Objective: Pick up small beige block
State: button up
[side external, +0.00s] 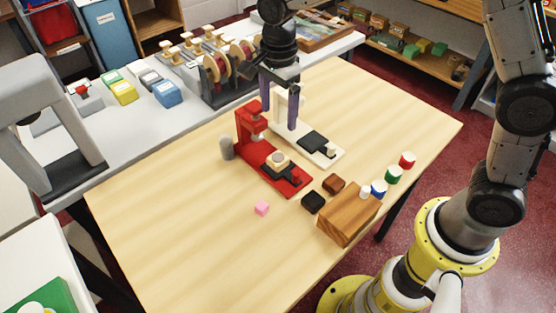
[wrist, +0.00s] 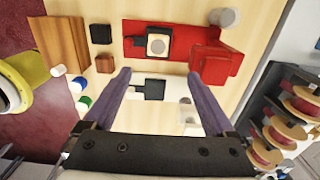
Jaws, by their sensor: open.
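A small beige block (side external: 278,159) with a round grey top sits on the black pad of a red press-like stand (side external: 252,133). It also shows in the wrist view (wrist: 157,44), just beyond the fingertips. My gripper (side external: 279,119) has two purple fingers, spread apart with nothing between them. It hangs above the table over the white stand (side external: 325,150), behind the red one. In the wrist view, the gap between the fingers (wrist: 160,73) lies over the edge between the white and red stands.
A grey cylinder (side external: 226,147) stands left of the red stand. Red, green and blue pots stand at the right edge. The table's left front is clear.

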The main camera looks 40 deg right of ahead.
aim_at(278, 157)
jog(key=f, duration=1.4)
jog(key=shift+s+a, duration=0.2)
jog(key=shift+a, duration=0.05)
grip_shut()
jog(key=shift+r, duration=0.15)
